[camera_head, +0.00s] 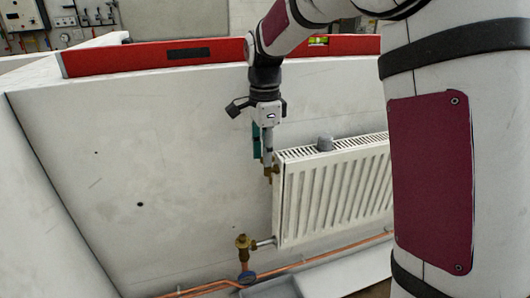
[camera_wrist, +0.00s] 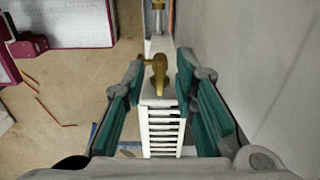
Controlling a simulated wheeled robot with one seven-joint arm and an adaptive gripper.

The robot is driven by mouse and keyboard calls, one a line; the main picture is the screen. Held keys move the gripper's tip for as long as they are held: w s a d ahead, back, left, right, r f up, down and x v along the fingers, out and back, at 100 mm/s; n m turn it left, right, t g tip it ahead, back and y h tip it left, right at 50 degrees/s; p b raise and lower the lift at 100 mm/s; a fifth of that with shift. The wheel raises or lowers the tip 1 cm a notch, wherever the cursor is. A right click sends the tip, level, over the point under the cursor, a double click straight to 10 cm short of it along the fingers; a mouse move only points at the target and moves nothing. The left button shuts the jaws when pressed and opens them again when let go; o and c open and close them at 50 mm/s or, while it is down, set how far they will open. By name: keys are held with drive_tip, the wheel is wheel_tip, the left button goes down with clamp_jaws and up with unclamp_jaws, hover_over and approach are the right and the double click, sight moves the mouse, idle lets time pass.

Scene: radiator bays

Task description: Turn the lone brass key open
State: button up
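A brass key (camera_head: 270,172) sits at the upper left end of the white radiator (camera_head: 335,190). In the wrist view the brass key (camera_wrist: 158,73) has a rounded body and a short arm to the left. My gripper (camera_head: 264,155) points down just above the key. In the wrist view its teal-padded fingers (camera_wrist: 158,85) are apart, one on each side of the key. No contact with the key shows, and the pads partly hide it in the head view.
A brass valve (camera_head: 243,243) with a blue round part stands below the radiator's left end, beside copper pipes (camera_head: 320,260). A red level (camera_head: 150,57) lies along the wall top. The wall left of the radiator is clear.

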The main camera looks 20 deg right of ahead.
drive_tip(key=shift+f, duration=0.2)
clamp_jaws()
idle(0.3)
drive_tip(key=n, duration=0.2)
drive_tip(key=n+p, duration=0.1)
drive_tip(key=n, duration=0.2)
drive_tip(key=shift+s+n, duration=0.2)
drive_tip(key=shift+n, duration=0.1)
drive_tip(key=n+p, duration=0.1)
drive_tip(key=n, duration=0.4)
drive_tip(key=shift+s+d+n, duration=0.1)
drive_tip(key=shift+d+n, duration=0.05)
drive_tip(key=shift+n, duration=0.25)
